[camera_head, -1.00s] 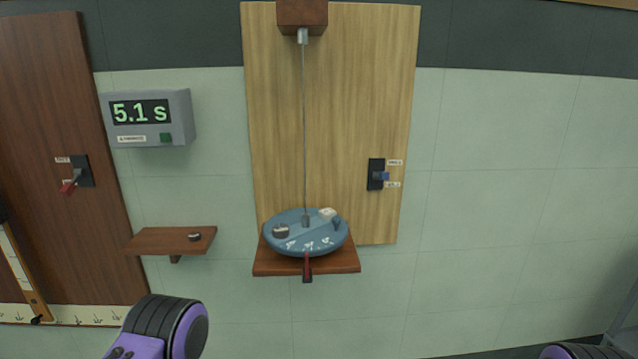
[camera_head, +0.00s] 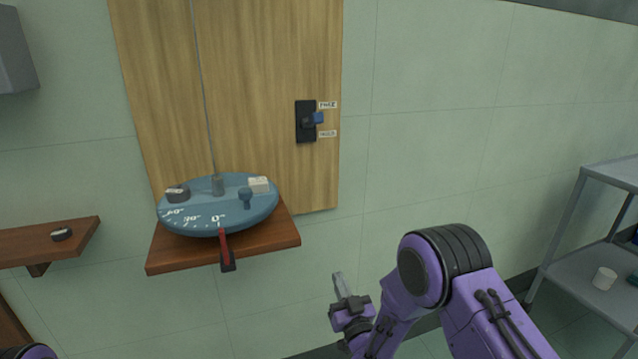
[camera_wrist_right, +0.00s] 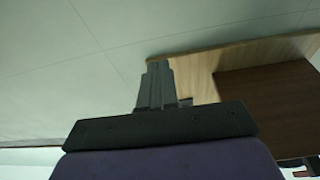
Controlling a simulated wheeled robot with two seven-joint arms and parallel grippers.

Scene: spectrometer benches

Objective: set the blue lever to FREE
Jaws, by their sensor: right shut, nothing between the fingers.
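The blue lever (camera_head: 318,118) sits on a black switch plate (camera_head: 305,121) at the right side of the wooden board (camera_head: 280,60). A label reading FREE (camera_head: 327,105) is above it and another label (camera_head: 327,134), apparently HOLD, is below. The lever points out from the plate, nearer the upper label. My right gripper (camera_head: 340,283) is shut and empty, below and to the right of the lever, well apart from it. Its shut fingers also show in the right wrist view (camera_wrist_right: 157,85). My left gripper is out of sight.
A blue disc (camera_head: 245,213) with a scale and small weights hangs by a wire over a wooden shelf (camera_head: 275,240) with a red pointer (camera_head: 225,250). A small shelf (camera_head: 50,242) is at left. A grey rack (camera_head: 590,185) stands at right. The wall right of the board is clear.

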